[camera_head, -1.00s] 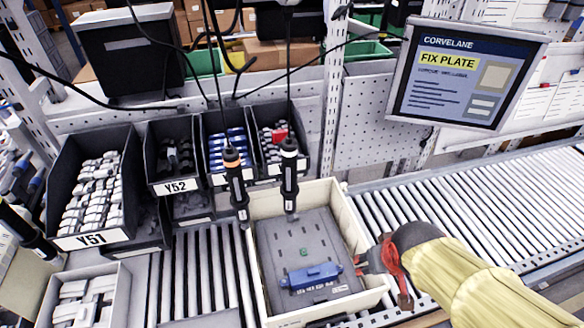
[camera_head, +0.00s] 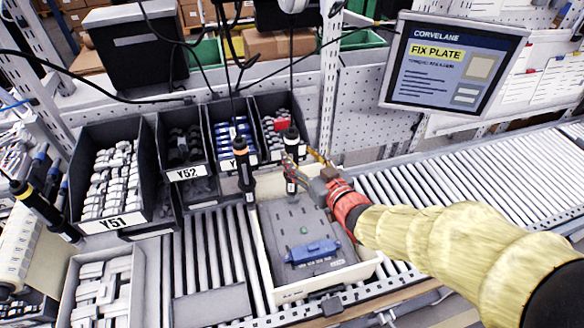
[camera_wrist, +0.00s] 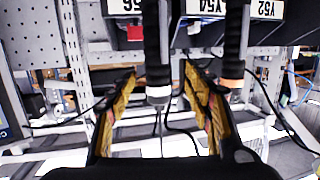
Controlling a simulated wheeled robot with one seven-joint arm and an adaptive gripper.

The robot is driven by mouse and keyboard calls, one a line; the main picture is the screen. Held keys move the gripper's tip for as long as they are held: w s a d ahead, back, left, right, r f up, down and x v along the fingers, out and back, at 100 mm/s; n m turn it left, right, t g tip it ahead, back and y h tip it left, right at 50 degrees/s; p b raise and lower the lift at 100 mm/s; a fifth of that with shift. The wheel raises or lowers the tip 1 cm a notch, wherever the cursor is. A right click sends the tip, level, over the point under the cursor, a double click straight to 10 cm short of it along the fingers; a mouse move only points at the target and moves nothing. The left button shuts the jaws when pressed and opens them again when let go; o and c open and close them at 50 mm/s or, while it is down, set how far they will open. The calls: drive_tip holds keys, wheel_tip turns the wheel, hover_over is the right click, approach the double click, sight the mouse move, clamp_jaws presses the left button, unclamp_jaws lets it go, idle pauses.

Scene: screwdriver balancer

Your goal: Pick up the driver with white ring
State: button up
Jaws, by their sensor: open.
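The driver with the white ring (camera_head: 291,134) hangs upright on a cable above the tray's back edge. In the wrist view, which is upside down, this driver (camera_wrist: 158,45) shows its white ring between my two fingers. My gripper (camera_head: 302,163) is open, with its fingers around or just short of the driver; exact depth is hard to tell. In the head view the fingers partly cover the driver's middle. The driver with the orange ring (camera_head: 243,168) hangs just left, and in the wrist view it (camera_wrist: 234,45) is outside the right finger.
A cream tray (camera_head: 347,276) holds a grey plate (camera_head: 285,225) with a blue part (camera_head: 313,252). Dark bins (camera_head: 112,222) of parts stand behind and left. Another driver (camera_head: 40,208) with a yellow ring is at far left. Cables hang above. The right conveyor rollers (camera_head: 450,180) are clear.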

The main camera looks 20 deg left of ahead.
sight(295, 151)
drive_tip(key=shift+d+f+p+x, duration=0.1)
drive_tip(key=shift+f+p+x, duration=0.05)
drive_tip(key=shift+x, duration=0.95)
drive_tip(key=shift+d+f+p+x, duration=0.1)
drive_tip(key=shift+p+x, duration=0.1)
drive_tip(key=shift+x, duration=0.9)
drive_tip(key=shift+f+p+x, duration=0.15)
drive_tip(key=shift+x, duration=0.95)
drive_tip(key=shift+w, duration=0.15)
clamp_jaws()
drive_tip(key=shift+r, duration=0.1)
